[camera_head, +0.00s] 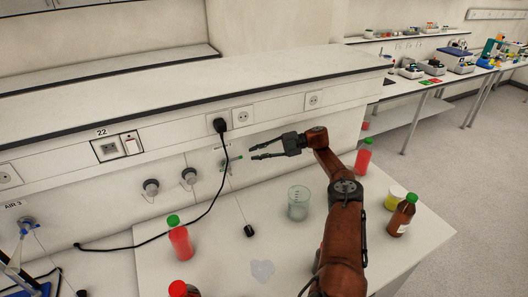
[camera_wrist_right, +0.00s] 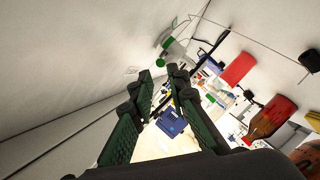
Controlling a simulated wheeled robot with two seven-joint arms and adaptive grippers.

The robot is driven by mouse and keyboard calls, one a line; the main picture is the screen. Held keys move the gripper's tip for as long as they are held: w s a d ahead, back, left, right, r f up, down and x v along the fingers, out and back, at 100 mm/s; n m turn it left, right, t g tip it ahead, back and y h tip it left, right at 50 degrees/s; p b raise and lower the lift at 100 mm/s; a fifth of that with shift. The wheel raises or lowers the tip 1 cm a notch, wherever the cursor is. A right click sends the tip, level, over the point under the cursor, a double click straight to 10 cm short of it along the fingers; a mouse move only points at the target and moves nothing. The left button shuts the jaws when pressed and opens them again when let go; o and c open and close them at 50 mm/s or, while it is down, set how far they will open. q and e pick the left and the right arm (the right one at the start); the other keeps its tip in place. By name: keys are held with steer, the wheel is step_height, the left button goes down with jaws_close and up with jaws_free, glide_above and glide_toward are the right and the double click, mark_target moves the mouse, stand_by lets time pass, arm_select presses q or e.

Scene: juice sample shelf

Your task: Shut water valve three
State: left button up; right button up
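A wall tap with a green lever (camera_head: 231,161) sits on the bench's front panel, under a label too small to read. In the right wrist view the green handle (camera_wrist_right: 167,42) shows just beyond my fingertips. My right gripper (camera_head: 252,153) is just right of the tap, fingers pointing left toward it. In its wrist view the fingers (camera_wrist_right: 160,72) are apart with nothing between them, and I see no contact with the lever. My left gripper is not in view. I cannot tell which tap is valve three.
Two grey outlets (camera_head: 151,187) (camera_head: 189,176) sit left of the tap. A black cable (camera_head: 205,215) hangs from the socket and crosses the counter.

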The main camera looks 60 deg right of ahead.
steer(key=shift+v, duration=1.9)
